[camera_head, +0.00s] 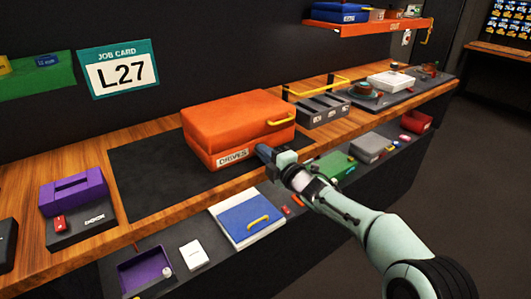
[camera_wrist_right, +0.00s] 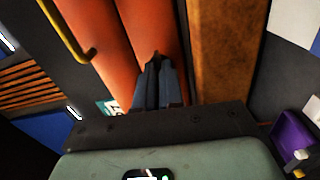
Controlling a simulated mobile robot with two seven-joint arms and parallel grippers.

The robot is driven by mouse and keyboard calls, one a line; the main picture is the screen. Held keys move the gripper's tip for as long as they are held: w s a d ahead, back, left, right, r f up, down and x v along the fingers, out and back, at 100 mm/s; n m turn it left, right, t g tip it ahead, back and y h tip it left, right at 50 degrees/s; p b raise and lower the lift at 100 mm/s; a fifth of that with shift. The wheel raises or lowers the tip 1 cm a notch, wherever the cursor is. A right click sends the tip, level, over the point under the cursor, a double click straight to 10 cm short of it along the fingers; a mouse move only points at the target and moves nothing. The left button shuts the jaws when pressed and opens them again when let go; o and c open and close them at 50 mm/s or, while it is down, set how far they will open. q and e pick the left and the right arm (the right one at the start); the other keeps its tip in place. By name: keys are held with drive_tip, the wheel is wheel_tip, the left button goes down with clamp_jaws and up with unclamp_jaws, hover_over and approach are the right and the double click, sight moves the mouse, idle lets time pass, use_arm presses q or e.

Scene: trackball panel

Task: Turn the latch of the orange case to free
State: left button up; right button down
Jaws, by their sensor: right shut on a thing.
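My right gripper (camera_head: 264,150) is at the case's front face, just right of the label. In the right wrist view its fingers (camera_wrist_right: 158,75) are together against the case front, near the seam. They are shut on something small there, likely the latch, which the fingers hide. Its turn angle cannot be seen. My left gripper is not in view.
A dark mat (camera_head: 140,175) lies bare left of the case. A purple case (camera_head: 75,192) stands further left. A grey divided bin (camera_head: 320,110) is to the right.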

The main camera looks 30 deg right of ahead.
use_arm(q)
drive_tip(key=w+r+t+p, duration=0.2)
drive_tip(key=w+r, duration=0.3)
use_arm(e)
drive_tip(key=m, duration=0.4)
drive_tip(key=shift+r, duration=0.1)
drive_tip(key=m+p, duration=0.5)
drive_tip(key=m, duration=0.4)
drive_tip(key=m+p, duration=0.1)
drive_tip(key=m, duration=0.1)
drive_tip(key=shift+m+p, duration=0.3)
drive_tip(key=shift+m, duration=0.7)
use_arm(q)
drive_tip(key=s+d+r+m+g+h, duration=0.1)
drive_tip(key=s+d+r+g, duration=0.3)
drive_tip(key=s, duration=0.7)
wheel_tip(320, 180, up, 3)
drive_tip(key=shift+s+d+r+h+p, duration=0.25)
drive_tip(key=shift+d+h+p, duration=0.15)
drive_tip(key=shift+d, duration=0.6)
use_arm(e)
drive_tip(key=shift+f+m, duration=0.2)
drive_tip(key=shift+m, duration=0.1)
drive_tip(key=c, duration=1.5)
unclamp_jaws()
drive_tip(key=shift+c, duration=0.2)
drive_tip(key=shift+s, duration=0.15)
